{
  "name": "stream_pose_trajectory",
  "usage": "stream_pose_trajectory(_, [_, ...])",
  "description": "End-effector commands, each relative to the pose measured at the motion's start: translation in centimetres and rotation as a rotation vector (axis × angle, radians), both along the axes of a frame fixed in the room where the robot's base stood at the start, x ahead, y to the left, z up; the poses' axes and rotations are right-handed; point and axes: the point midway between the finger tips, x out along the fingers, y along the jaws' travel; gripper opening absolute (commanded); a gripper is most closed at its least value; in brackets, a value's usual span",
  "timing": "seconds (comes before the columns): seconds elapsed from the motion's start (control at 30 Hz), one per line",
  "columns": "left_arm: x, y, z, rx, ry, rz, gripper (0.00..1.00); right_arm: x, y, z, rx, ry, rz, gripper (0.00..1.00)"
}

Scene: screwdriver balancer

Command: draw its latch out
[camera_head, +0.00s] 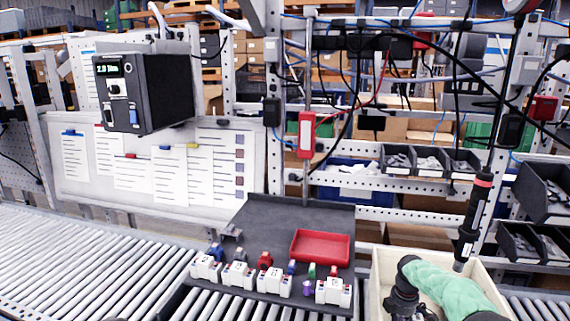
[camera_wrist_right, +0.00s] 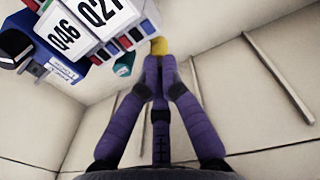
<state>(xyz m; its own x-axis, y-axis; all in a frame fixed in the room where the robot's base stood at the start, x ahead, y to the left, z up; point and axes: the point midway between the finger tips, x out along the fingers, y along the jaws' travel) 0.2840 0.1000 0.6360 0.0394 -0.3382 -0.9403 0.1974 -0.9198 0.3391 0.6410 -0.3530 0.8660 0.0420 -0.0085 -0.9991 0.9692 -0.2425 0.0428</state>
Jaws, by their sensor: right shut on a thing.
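In the right wrist view a white and blue module (camera_wrist_right: 85,38) with "046" and "027" labels is at the upper left, inside a cream box. A small yellow piece (camera_wrist_right: 158,46), which looks like its latch, sits at the module's right end. My right gripper (camera_wrist_right: 160,62) has its purple fingers closed together at this yellow piece. How deep the grip is cannot be seen. In the head view my right arm reaches into the cream box (camera_head: 383,262) at the lower right, and its fingertips are hidden there. My left gripper is not in view.
A black screwdriver (camera_head: 472,220) hangs just above the box. Roller conveyors (camera_head: 90,260) run along the front left. A small teal part (camera_wrist_right: 124,65) shows beside the module.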

Motion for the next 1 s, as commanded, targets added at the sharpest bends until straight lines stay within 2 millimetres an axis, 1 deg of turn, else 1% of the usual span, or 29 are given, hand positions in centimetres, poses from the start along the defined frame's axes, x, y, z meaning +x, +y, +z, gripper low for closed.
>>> stream_pose_trajectory(0.03, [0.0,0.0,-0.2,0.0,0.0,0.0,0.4,-1.1,1.0,-2.8,0.014,0.049,0.013,0.0])
stream_pose_trajectory(0.33, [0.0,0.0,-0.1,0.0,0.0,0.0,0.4,-1.3,0.8,-2.8,0.011,0.052,0.011,0.0])
stream_pose_trajectory(0.63, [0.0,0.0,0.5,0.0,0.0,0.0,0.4,-1.5,0.0,-2.8,0.01,0.054,0.009,0.0])
stream_pose_trajectory(0.9, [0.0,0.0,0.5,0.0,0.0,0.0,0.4,-1.5,0.0,-2.9,0.01,0.054,0.009,0.0])
stream_pose_trajectory(1.0, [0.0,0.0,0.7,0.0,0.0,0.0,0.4,-1.5,0.0,-2.6,0.01,0.054,0.009,0.0])
